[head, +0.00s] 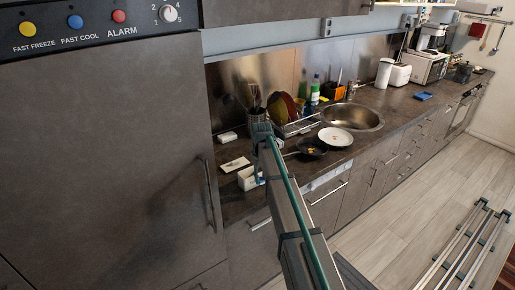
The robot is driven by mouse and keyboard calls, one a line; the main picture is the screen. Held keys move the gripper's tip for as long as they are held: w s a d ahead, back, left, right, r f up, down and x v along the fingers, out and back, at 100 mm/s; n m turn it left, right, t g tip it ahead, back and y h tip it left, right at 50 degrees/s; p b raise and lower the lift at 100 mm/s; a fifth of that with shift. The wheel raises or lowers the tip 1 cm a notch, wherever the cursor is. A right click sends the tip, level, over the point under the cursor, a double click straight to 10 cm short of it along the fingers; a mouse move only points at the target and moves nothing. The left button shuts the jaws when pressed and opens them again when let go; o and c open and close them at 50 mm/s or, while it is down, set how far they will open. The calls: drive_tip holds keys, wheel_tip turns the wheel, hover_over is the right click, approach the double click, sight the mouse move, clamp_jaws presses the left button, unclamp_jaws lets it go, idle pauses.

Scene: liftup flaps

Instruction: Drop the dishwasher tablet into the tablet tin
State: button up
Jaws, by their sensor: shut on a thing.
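My gripper (259,178) points down over the left end of the counter, at the right edge of a small white open-looking box (245,181). This box may be the tablet tin, but it is too small to be sure. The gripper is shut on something. The held thing is too small and too covered to make out; it may be the dishwasher tablet. I cannot tell whether the fingertips are above, inside or beside the box.
A flat pale item (235,164) and a small white block (228,137) lie behind the box. A black pan (312,147), a white plate (336,137) and a dish rack (300,127) stand to the right, before the sink (352,117). A tall cabinet (105,160) closes the left side.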

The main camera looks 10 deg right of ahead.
drive_tip(key=w+r+n+p, duration=0.1)
drive_tip(key=w+r, duration=0.6)
drive_tip(key=shift+f+b, duration=1.2)
drive_tip(key=shift+f, duration=1.75)
drive_tip(key=o, duration=0.9)
wheel_tip(320, 180, up, 12)
